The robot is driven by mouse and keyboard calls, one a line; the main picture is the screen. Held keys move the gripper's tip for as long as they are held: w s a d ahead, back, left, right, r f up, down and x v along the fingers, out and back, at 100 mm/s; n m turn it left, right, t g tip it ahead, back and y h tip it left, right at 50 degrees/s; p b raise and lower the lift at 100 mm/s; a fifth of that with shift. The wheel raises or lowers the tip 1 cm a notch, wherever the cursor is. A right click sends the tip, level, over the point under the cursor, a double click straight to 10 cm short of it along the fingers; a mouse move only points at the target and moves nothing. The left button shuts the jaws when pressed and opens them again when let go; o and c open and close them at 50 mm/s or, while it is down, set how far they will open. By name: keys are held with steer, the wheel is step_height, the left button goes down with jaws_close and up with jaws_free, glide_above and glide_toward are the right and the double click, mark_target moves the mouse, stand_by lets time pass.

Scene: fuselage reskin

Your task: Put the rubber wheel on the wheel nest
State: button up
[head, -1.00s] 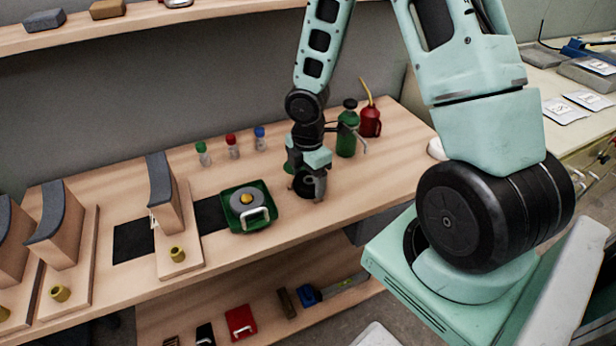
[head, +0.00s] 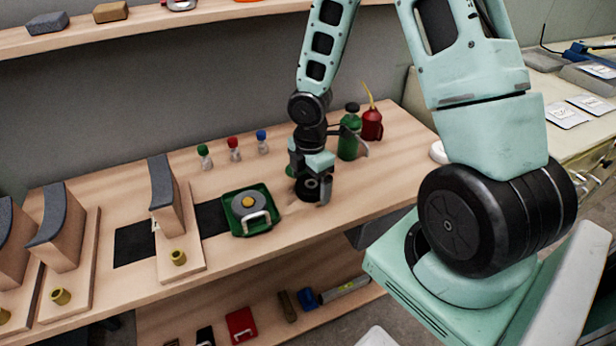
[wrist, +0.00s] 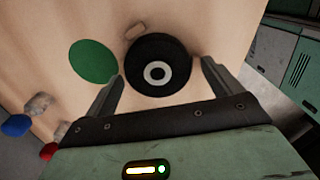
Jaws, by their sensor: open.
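The rubber wheel is a black disc with a pale ring at its centre, lying on the wooden bench; in the wrist view the wheel (wrist: 158,44) sits between my fingers. My gripper (wrist: 160,78) is open, with one finger on each side of the wheel; I cannot tell whether they touch it. In the head view my gripper (head: 312,193) points down over the bench and hides most of the wheel. A flat green disc (wrist: 93,61) lies beside the wheel in the wrist view. I cannot tell for sure which thing is the wheel nest.
A green tray (head: 233,226) with a round grey part stands left of my gripper. Small bottles (head: 234,150) with coloured caps stand behind. A green bottle (head: 349,135) and a red oil can (head: 372,123) are close at right. Wooden stands (head: 180,205) fill the left.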

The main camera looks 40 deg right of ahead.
mark_target(310, 185)
step_height(310, 185, up, 11)
steer(key=p, duration=0.4)
steer(key=s+a+r+m, duration=0.4)
steer(key=s+a+r, duration=0.2)
steer(key=s+a, duration=0.3)
steer(key=s+a+r+m, duration=0.5)
steer(key=s+a, duration=0.3)
steer(key=a, duration=0.5)
steer(key=shift+s+r+m+y, duration=0.3)
steer(key=shift+s+r, duration=0.05)
